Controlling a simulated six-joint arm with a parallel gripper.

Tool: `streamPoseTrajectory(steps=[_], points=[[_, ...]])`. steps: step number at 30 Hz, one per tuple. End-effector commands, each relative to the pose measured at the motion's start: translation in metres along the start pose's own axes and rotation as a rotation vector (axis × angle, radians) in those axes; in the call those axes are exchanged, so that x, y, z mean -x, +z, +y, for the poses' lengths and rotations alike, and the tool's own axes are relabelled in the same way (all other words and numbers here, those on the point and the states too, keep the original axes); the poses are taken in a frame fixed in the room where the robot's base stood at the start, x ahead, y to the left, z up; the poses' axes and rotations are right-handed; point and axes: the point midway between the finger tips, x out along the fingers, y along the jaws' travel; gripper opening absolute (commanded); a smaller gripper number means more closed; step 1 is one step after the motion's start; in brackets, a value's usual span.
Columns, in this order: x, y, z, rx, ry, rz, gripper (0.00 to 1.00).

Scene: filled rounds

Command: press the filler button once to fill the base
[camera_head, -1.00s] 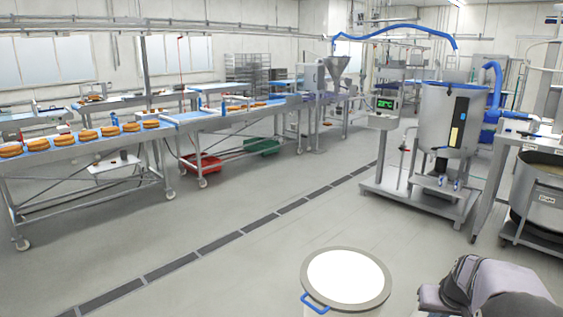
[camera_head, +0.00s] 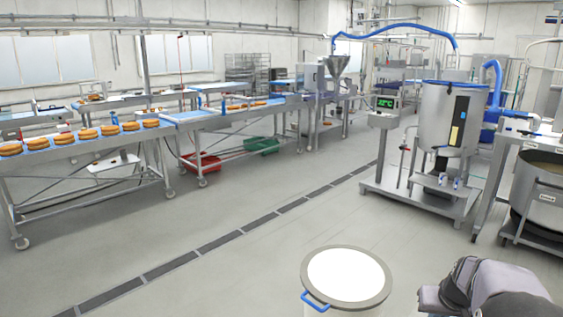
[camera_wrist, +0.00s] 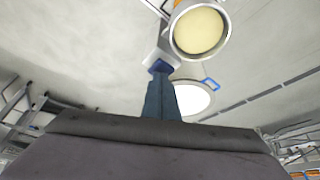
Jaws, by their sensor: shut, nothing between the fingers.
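In the wrist view, my gripper (camera_wrist: 160,76) shows as a dark blue-grey tapered shape, shut and empty. A small white block with a blue part (camera_wrist: 160,60) appears just beyond its tip; I cannot tell whether they touch. A round steel-rimmed vessel with pale yellow contents (camera_wrist: 198,30) lies above and to the right of the tip. In the head view, several golden cake rounds (camera_head: 62,139) sit on the conveyor at left. A steel hopper machine (camera_head: 335,75) stands at its far end. I cannot make out a filler button in either view.
A white-topped round bucket (camera_head: 347,277) with a blue handle stands on the floor in front; it also shows in the wrist view (camera_wrist: 192,97). A steel tank (camera_head: 440,120) with a display stands at right, beside a large kettle (camera_head: 540,190). The middle floor is clear.

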Motion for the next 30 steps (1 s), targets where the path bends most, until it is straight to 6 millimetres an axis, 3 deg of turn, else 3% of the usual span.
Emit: streamPoseTrajectory(steps=[16, 30], points=[[-0.007, 0.004, 0.0, 0.0, -0.001, -0.004, 0.0], [0.012, -0.004, 0.0, 0.0, -0.001, -0.004, 0.0]])
